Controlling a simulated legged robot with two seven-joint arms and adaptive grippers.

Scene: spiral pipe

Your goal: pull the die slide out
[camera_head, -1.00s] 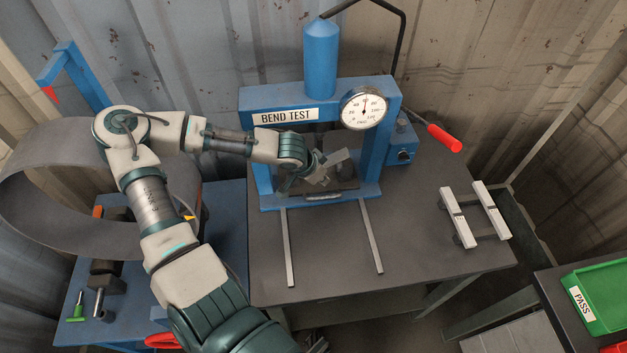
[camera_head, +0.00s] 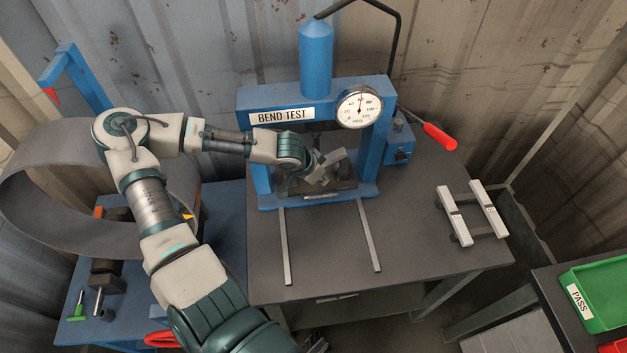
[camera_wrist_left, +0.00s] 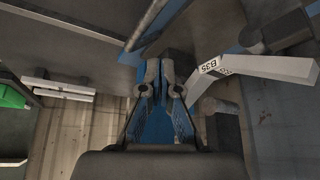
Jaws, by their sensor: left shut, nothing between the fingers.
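The die slide (camera_head: 343,192) is a dark block low in the opening of the blue bend-test press (camera_head: 256,98), behind the front ends of two grey rails. A pale bent strip (camera_head: 334,167) rests above it. In the left wrist view, the strip (camera_wrist_left: 268,66) is marked B35 and lies to the right of my fingers. My left gripper (camera_head: 284,187) is inside the press opening, left of the strip. Its fingers (camera_wrist_left: 161,76) are shut with nothing between them. Whether the fingertips touch the slide is hidden. My right gripper is out of view.
Two rails (camera_head: 285,250) (camera_head: 369,240) run forward across the dark table (camera_head: 325,255), with clear room between them. A stand with two pale bars (camera_head: 454,215) is on the right. A red-handled lever (camera_head: 440,137) sticks out at right. A green tray (camera_head: 600,295) is at lower right.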

